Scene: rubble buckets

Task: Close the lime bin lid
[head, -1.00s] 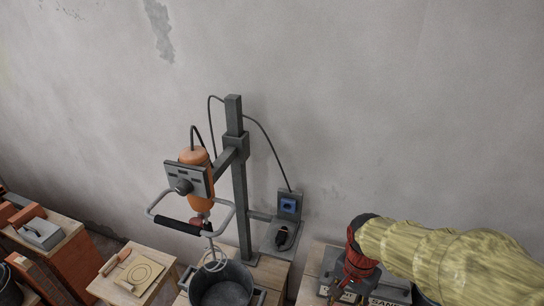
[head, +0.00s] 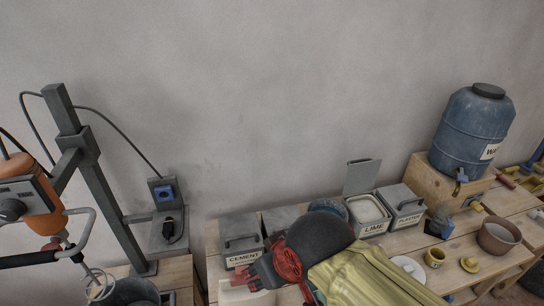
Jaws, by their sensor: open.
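The lime bin (head: 374,226) is a grey box labelled LIME, holding pale powder, on the wooden bench right of centre. Its grey lid (head: 362,176) stands open and upright at the back of the bin. My gripper (head: 250,276), red and dark, is open at the lower middle, in front of the cement bin, left of the lime bin and apart from it. My dark wrist and yellow-sleeved arm cover part of the bench between them. The fingertips are hard to make out.
The closed cement bin (head: 240,237) is left of the lime bin, the closed plaster bin (head: 402,206) right beside it. A blue water barrel (head: 474,128) stands on a wooden box at right. A mixer stand (head: 95,180) rises at left.

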